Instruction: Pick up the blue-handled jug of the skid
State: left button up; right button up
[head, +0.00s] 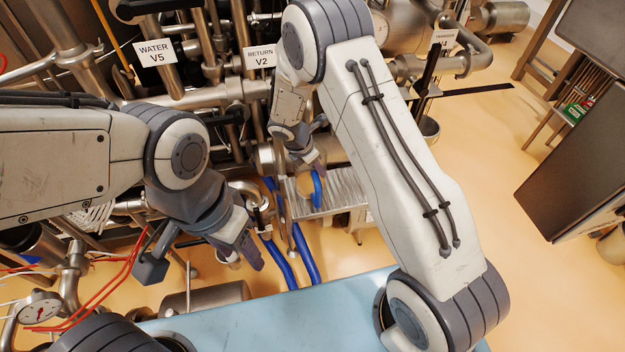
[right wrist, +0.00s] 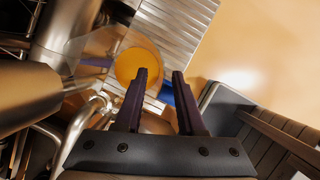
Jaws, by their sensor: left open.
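The jug (head: 304,186) sits by the ribbed steel tray of the skid in the head view, partly hidden by my right gripper. Its blue handle (head: 317,190) faces right. In the right wrist view the jug (right wrist: 130,66) looks clear with yellow-orange contents, and the blue handle (right wrist: 166,94) shows in the gap between the fingers. My right gripper (right wrist: 159,74) is open; whether a finger touches the handle I cannot tell. In the head view it is just above the jug. My left gripper (head: 247,260) is open and empty, left of and nearer than the jug.
Ribbed steel tray (head: 345,186) lies right of the jug. Pipes and the signs WATER V5 (head: 155,51) and RETURN V2 (head: 260,59) crowd behind. Blue hoses (head: 305,255) run below the jug. A dark cabinet (head: 580,150) stands far right; the floor before it is clear.

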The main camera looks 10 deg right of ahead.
grip_shut()
dwell(1.3)
